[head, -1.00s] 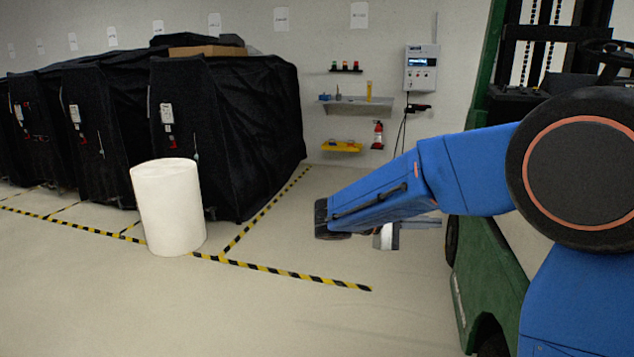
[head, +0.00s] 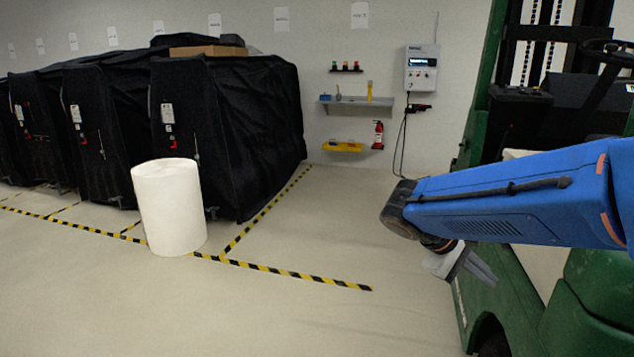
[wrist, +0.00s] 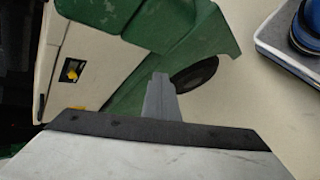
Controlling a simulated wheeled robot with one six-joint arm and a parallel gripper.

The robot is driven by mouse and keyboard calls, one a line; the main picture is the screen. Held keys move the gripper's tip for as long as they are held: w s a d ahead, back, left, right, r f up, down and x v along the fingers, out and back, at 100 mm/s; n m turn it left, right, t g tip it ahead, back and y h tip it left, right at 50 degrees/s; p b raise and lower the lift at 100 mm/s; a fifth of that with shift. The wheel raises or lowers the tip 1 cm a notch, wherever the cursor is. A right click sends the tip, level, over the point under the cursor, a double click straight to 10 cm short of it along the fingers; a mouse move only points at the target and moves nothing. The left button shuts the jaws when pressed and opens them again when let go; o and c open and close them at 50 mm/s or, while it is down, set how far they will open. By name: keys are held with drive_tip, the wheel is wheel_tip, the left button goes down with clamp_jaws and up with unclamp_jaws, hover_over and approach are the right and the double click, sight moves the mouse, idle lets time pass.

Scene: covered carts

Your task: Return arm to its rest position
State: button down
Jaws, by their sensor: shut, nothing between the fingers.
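My blue arm crosses the right side of the head view, in front of the green forklift (head: 478,135). My gripper (head: 482,270) hangs below the wrist joint, partly hidden by the arm and set against the forklift's side. In the wrist view my gripper (wrist: 160,92) shows as grey fingers together, with nothing between them. The forklift's green body (wrist: 185,35) and a dark wheel (wrist: 195,77) lie beyond the fingers there.
A white cylinder (head: 169,207) stands on the floor at left, before black covered carts (head: 235,125). Yellow-black tape (head: 290,272) marks the floor. Wall shelves (head: 357,103) and a control box (head: 421,68) are at the back. The middle floor is clear.

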drive_tip(key=s+a+f+m+t+y, duration=0.1)
drive_tip(key=s+a+f+y, duration=0.1)
drive_tip(key=s, duration=0.3)
drive_tip(key=s+a+f+m+t+y, duration=0.1)
drive_tip(key=s+a+f+m+y, duration=0.1)
drive_tip(key=s+y, duration=0.2)
drive_tip(key=s+a+f+m+t+y, duration=0.2)
drive_tip(key=s+y, duration=0.1)
drive_tip(key=s, duration=0.4)
drive_tip(key=shift+s+a+f+y, duration=0.2)
drive_tip(key=shift+a+f+y, duration=0.05)
drive_tip(key=shift+a+y, duration=0.15)
